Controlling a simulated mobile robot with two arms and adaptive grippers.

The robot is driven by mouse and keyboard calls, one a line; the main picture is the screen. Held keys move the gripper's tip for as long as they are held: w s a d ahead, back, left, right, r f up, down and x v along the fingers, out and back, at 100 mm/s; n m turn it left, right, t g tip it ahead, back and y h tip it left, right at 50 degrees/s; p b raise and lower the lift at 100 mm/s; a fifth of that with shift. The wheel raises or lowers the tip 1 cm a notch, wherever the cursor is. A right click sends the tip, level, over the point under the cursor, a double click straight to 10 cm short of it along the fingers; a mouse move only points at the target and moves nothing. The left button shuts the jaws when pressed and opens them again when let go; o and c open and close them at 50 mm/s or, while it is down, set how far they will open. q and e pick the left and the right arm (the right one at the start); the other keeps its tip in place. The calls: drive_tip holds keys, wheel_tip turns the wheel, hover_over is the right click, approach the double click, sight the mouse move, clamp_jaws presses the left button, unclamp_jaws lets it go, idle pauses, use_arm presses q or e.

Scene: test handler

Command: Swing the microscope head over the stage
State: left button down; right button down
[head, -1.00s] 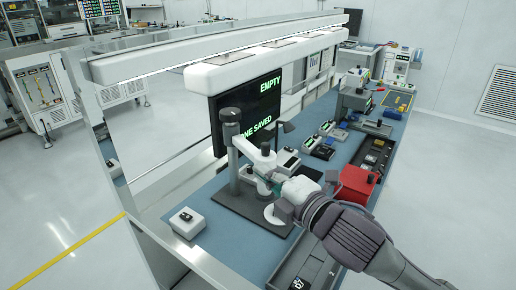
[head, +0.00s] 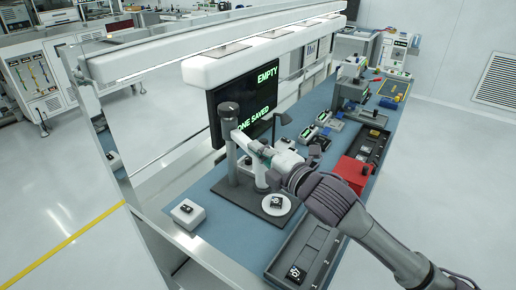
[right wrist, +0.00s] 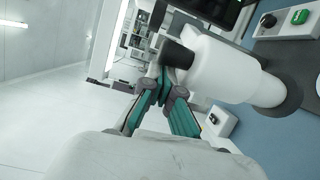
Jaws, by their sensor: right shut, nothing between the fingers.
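The microscope stands on a dark base plate (head: 240,195), with a grey column (head: 229,125) and a pale arm. Its white head (head: 262,178) shows behind and left of the round white stage (head: 269,210), not over its middle. A small dark part (head: 277,202) lies on the stage. My right gripper (head: 270,156) is shut and empty, close beside the head. In the right wrist view its teal fingers (right wrist: 166,92) are together beside the white head (right wrist: 222,70) with its black end; I cannot tell whether they touch. My left gripper is not in view.
A monitor (head: 245,105) stands behind the microscope. A small white box with a black button (head: 187,217) is at the front left. A red box (head: 352,174), a dark tray (head: 305,255) and several small devices line the bench's right side. A lamp housing (head: 260,58) hangs above.

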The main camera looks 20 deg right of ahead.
drive_tip(key=w+d+p, duration=0.1)
drive_tip(key=w+d, duration=0.1)
drive_tip(key=d, duration=0.5)
drive_tip(key=shift+w+r, duration=0.25)
drive_tip(key=shift+w, duration=0.05)
